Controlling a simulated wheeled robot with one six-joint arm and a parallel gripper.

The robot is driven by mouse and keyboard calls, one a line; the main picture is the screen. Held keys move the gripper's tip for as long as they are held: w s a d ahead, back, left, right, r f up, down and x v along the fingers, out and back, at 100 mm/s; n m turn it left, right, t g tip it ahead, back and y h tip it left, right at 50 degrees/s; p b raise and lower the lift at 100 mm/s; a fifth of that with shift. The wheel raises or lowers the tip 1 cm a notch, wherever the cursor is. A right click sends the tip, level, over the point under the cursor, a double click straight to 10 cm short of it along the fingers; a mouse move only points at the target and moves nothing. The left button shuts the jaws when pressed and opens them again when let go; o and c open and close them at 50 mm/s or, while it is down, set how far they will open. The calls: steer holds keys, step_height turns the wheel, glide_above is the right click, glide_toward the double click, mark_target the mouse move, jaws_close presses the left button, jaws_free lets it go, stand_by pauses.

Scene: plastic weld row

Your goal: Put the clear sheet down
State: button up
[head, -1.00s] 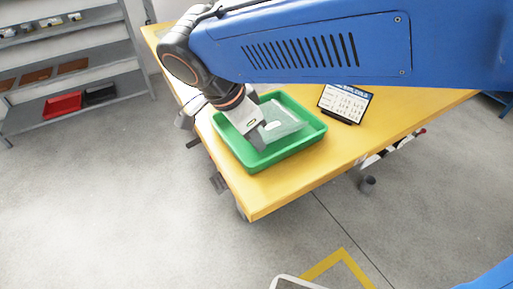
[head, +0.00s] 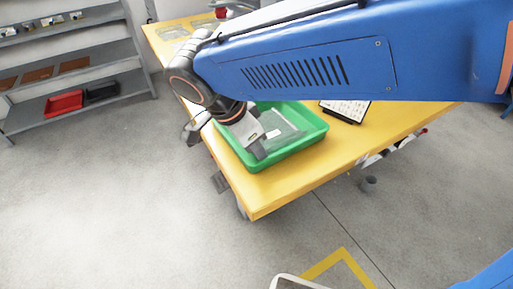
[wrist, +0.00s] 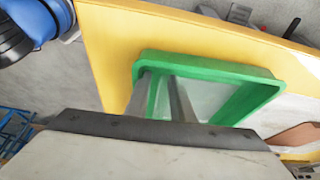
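The clear sheet (head: 283,127) lies in the green tray (head: 318,136) in the head view, low within its walls. It looks pale and see-through, with a small white patch. In the wrist view the sheet (wrist: 208,98) shows as a pale area to the right of the fingers. My gripper (head: 258,150) reaches down into the tray at the sheet's left end. In the wrist view my gripper's two fingers (wrist: 161,90) stand apart, with green tray wall showing between them. Whether the sheet's near edge touches a finger is hidden.
The tray stands on a yellow table (head: 275,190) near its left front edge. Grey shelves (head: 75,75) with red and black bins stand at the left.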

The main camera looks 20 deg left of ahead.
steer(key=v, duration=1.2)
steer(key=shift+r, duration=0.15)
steer(key=w+d+f+n+g+y, duration=0.15)
steer(key=w+d, duration=0.35)
steer(key=d, duration=0.8)
steer(key=w+d+f+n, duration=0.15)
steer(key=w+d, duration=0.35)
steer(key=d, duration=0.7)
steer(key=s+d+f+n+t, duration=0.1)
steer(key=s+d+f, duration=0.3)
steer(key=d, duration=0.7)
steer(key=s+d+f+n+t+y, duration=0.1)
steer(key=s+d+f+n, duration=0.2)
steer(key=d+f, duration=0.3)
steer(key=shift+s+d+n+t, duration=0.35)
steer(key=shift+s+d, duration=0.2)
steer(key=shift+d, duration=2.1)
steer(key=shift+f, duration=0.15)
